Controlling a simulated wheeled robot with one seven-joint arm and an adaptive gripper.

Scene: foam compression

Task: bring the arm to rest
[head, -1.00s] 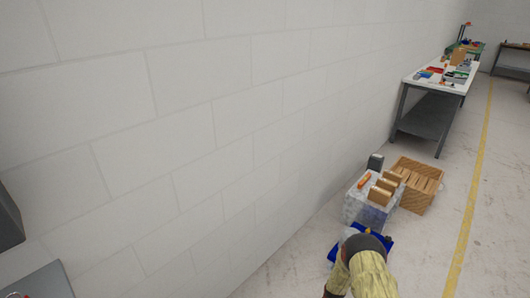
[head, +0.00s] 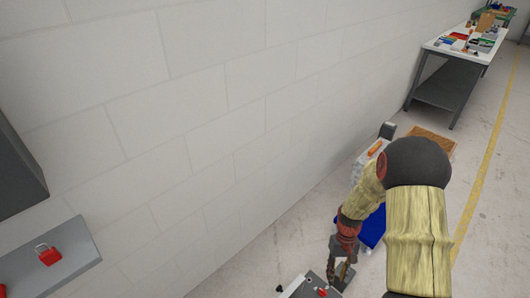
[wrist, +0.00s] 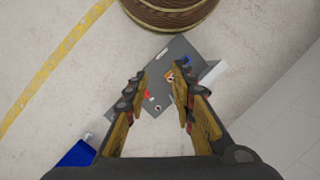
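My arm reaches up from the bottom right of the head view and bends over, so that my gripper (head: 342,272) hangs low at the bottom centre. In the wrist view my gripper (wrist: 155,84) has its two fingers apart with nothing held between them. The fingers point down toward a grey surface (wrist: 172,52) bearing small red, blue and orange items. The gap between the fingertips and that surface cannot be judged. My arm hides part of the floor and the things behind it in the head view.
A blue thing (head: 372,228) sits behind my forearm. A wooden crate (head: 432,138) and a pale block (head: 364,158) are partly hidden. A worktable (head: 446,49) stands farther back. A grey shelf (head: 75,262) with a red padlock (head: 49,255) is at left. The wall runs close alongside.

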